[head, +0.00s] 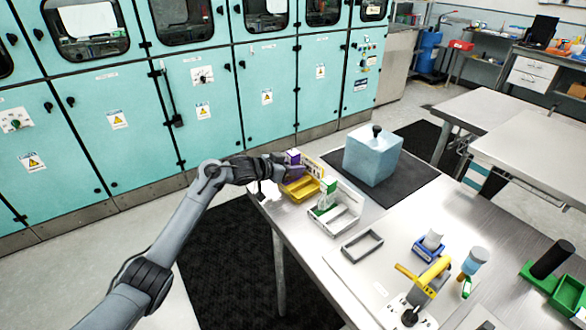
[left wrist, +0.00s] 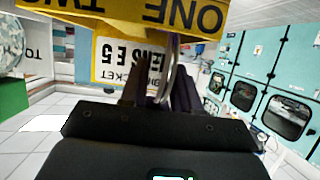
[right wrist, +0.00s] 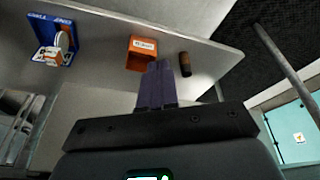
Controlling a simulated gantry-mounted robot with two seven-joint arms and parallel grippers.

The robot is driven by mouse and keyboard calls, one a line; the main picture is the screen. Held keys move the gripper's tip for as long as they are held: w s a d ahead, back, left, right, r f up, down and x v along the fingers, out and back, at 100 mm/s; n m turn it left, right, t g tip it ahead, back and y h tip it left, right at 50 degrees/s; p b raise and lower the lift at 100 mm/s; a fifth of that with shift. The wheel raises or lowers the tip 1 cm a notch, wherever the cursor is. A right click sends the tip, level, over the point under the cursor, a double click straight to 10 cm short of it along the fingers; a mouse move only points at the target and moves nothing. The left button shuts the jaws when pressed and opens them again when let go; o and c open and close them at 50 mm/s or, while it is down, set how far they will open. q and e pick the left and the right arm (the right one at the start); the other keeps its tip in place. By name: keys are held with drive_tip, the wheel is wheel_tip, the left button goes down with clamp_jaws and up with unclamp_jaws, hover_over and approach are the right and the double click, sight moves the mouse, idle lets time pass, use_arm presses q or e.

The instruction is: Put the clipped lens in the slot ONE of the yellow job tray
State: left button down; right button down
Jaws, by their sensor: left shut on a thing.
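The yellow job tray (head: 301,190) sits at the far left corner of the table in the head view. In the left wrist view, its yellow wall (left wrist: 110,10) shows upside down, with the words ONE and TWO. A yellow-edged card reading LENS E5 (left wrist: 122,60) hangs beside it. My left gripper (head: 283,170) is at the tray's edge, shut on a thin curved rim, which looks like the clipped lens (left wrist: 173,70) seen edge-on. Most of the lens is hidden, and I cannot tell whether it is inside a slot. My right gripper (right wrist: 157,85) looks shut and empty.
A white organiser (head: 335,213), an empty grey frame (head: 362,246) and a pale blue block (head: 372,155) are nearby. An orange bin (right wrist: 141,52) and a blue holder (right wrist: 52,40) show in the right wrist view.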

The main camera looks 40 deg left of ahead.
use_arm(q)
drive_tip(key=c, duration=0.8)
unclamp_jaws()
drive_tip(key=shift+f, duration=0.1)
drive_tip(key=shift+s+a+r, duration=0.1)
drive_tip(key=shift+s+r, duration=0.1)
drive_tip(key=shift+r, duration=0.1)
drive_tip(key=p+v, duration=0.2)
drive_tip(key=v, duration=0.9)
drive_tip(key=shift+s+p, duration=0.25)
drive_tip(key=shift+p, duration=0.1)
drive_tip(key=shift+r, duration=0.1)
